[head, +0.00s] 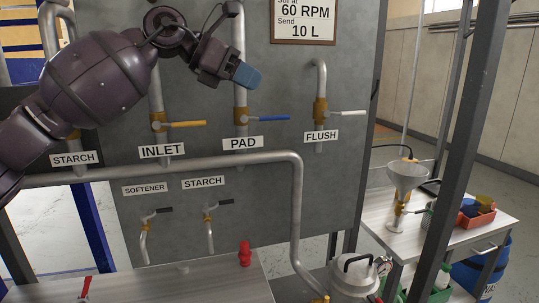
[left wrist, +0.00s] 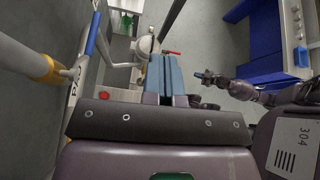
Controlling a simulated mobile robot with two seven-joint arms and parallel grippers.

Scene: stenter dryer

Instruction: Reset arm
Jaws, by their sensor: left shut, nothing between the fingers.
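My left arm comes in from the left in the head view, in front of the grey valve panel (head: 270,140). Its left gripper (head: 247,76) has blue fingertips and is shut and empty, above the blue PAD lever (head: 267,118) and apart from it. In the left wrist view the blue fingers (left wrist: 165,75) lie together with nothing between them. The PAD lever also shows in the left wrist view (left wrist: 92,33), at the left. My right gripper (left wrist: 204,76) shows small, farther off in the left wrist view; its jaw state is unclear. It is outside the head view.
The yellow INLET lever (head: 185,124) and white FLUSH lever (head: 348,113) are on pipes beside PAD. A horizontal pipe (head: 220,164) crosses below. A bench (head: 200,283) holds a red object (head: 245,254). A metal funnel (head: 408,178) stands at a side table behind a dark post (head: 462,130).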

